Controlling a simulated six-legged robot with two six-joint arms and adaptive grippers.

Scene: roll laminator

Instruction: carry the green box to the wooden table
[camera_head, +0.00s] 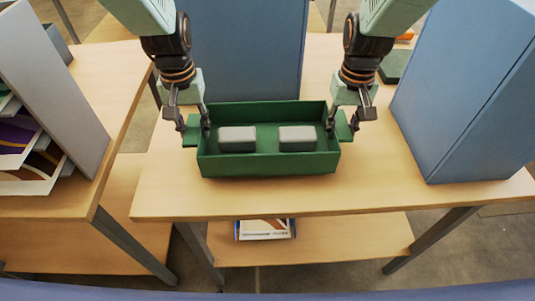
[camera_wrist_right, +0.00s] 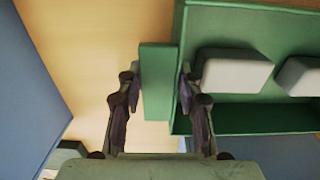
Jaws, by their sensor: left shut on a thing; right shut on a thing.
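The green box (camera_head: 268,165) is an open tray with two grey blocks (camera_head: 237,139) inside, at the middle of the wooden table (camera_head: 300,200) in the head view. It has a flat green handle at each end. My left gripper (camera_head: 194,131) is shut on the box's left handle. My right gripper (camera_head: 343,127) is shut on the right handle. In the right wrist view, the fingers (camera_wrist_right: 158,95) stand on both sides of the green handle (camera_wrist_right: 156,80), next to the box wall (camera_wrist_right: 215,15). I cannot tell whether the box touches the tabletop.
A large blue-grey cabinet (camera_head: 465,95) stands on the right of the table, and a blue panel (camera_head: 247,50) stands behind the box. On the left, another wooden table (camera_head: 105,90) holds a grey rack (camera_head: 50,80) with papers. A booklet (camera_head: 264,229) lies on the lower shelf.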

